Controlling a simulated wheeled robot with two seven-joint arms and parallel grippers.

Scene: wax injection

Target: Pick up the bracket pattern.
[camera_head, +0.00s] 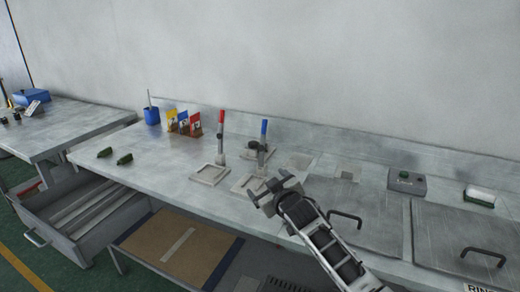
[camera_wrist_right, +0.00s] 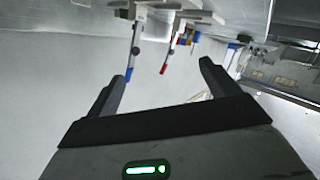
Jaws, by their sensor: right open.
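Two small dark green pieces lie on the left part of the metal bench in the head view, one (camera_head: 105,152) a little behind the other (camera_head: 125,159). They look like wax patterns, but they are too small to tell which is the bracket pattern. My right gripper (camera_head: 274,187) is open over the bench's front middle, well to the right of both green pieces and close to the lever fixtures. In the right wrist view its two fingers (camera_wrist_right: 162,77) stand apart with nothing between them. My left gripper is not in view.
Lever fixtures with a red handle (camera_head: 221,122) and a blue handle (camera_head: 264,128) stand mid-bench. A card rack (camera_head: 184,124) and blue cup (camera_head: 151,115) stand behind the green pieces. A button box (camera_head: 406,183) and handled lids (camera_head: 460,245) are at right. An open drawer (camera_head: 85,215) juts out at left.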

